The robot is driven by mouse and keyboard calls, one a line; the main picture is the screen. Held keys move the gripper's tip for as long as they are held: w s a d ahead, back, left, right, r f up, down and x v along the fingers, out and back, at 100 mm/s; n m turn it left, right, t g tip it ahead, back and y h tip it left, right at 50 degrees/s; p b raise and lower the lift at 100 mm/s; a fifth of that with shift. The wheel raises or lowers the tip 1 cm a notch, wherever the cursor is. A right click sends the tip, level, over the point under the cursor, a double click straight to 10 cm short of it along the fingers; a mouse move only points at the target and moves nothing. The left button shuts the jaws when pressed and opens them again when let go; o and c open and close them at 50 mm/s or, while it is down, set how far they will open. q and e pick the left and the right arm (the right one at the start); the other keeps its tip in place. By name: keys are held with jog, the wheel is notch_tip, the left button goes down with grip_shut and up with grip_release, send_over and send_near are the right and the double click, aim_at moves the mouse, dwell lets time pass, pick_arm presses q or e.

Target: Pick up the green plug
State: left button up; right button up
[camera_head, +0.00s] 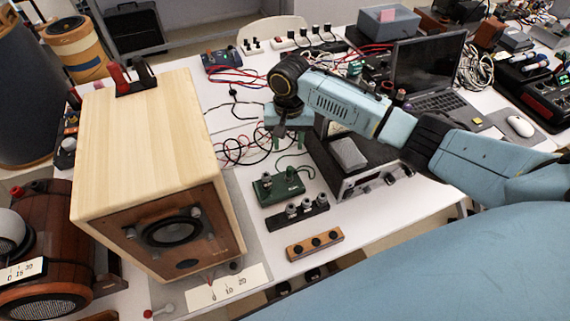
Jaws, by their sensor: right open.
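A small green box (270,193) lies on the white table, right of the wooden speaker. What looks like the green plug (291,178) stands at the box's right end, with a green cable looping up from it. I cannot tell whether the plug is seated in the box. My right gripper (289,140) hangs above and behind the green box, pointing down, open and apart from the plug. Its fingers are small and partly lost against red and black wires. My left gripper is out of view.
A large wooden speaker (145,140) stands close on the left. A grey-topped metal device (349,153) is just right of the plug. A black strip (296,213) and a wooden block (315,244) lie in front. Loose wires (240,150) spread behind. A laptop (428,68) is farther back.

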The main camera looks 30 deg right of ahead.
aim_at(290, 168)
jog(key=f, duration=0.6)
jog(key=shift+s+b, duration=0.35)
jog(key=shift+b, duration=0.05)
jog(key=shift+f, duration=0.45)
notch_tip(290, 168, down, 4)
jog(key=shift+s+d+r+b, duration=0.1)
jog(key=shift+s+b, duration=0.05)
jog(key=shift+b, duration=0.3)
jog(key=shift+f, duration=0.4)
jog(key=shift+c, duration=0.9)
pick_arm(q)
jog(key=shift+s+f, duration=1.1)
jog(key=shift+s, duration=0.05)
pick_arm(e)
grip_shut()
